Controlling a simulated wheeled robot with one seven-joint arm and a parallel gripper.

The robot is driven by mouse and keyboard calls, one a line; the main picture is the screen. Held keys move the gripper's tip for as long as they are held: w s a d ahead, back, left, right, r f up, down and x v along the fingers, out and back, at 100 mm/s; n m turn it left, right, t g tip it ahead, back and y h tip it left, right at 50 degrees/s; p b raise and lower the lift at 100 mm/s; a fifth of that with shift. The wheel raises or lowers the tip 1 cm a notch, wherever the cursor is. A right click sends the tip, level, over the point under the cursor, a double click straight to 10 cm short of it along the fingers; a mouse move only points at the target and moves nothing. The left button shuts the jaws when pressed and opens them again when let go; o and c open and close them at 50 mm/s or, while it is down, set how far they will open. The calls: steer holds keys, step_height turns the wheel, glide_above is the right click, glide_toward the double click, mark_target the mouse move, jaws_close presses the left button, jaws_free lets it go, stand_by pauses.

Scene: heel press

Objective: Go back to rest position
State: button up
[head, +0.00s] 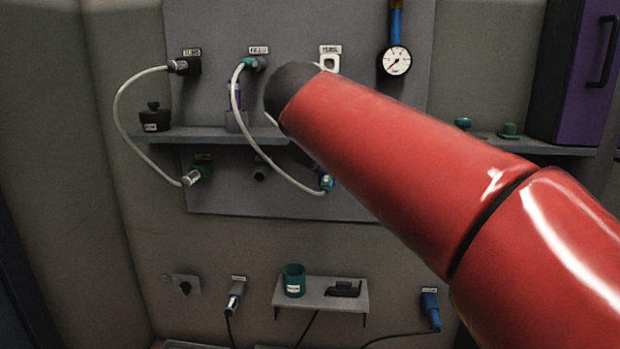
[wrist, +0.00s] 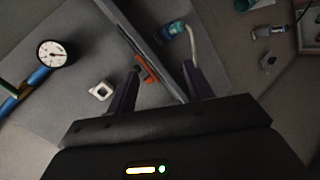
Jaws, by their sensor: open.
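My gripper shows in the wrist view (wrist: 160,82), with its two dark fingers apart. A grey shelf edge (wrist: 158,58) crosses behind the gap. An orange piece (wrist: 147,72) shows close to the left finger; I cannot tell whether they touch. In the head view my red arm reaches in from the lower right toward the grey wall panel (head: 290,195), and the gripper is hidden behind it. A white square socket (wrist: 100,92) and a round gauge (wrist: 55,53) lie left of the fingers in the wrist view.
The head view shows two white cables (head: 120,105) (head: 240,120) looping between panel fittings. A shelf (head: 215,133) holds a black knobbed item (head: 154,118). A lower shelf (head: 320,298) holds a green cup (head: 293,278). A purple cabinet (head: 575,75) stands right. Open floor space is not visible.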

steer(key=s+d+f+m+g, duration=0.4)
steer(key=s+d+f+m, duration=0.1)
steer(key=s+d+f, duration=0.7)
steer(key=s+d+f+m+g+y, duration=0.1)
steer(key=s+f+m, duration=0.5)
steer(key=s+f, duration=0.8)
step_height(320, 180, down, 3)
steer(key=shift+s+f+m+g+y, duration=0.1)
steer(key=shift+s+m+g+y, duration=0.25)
steer(key=shift+g+y, duration=0.45)
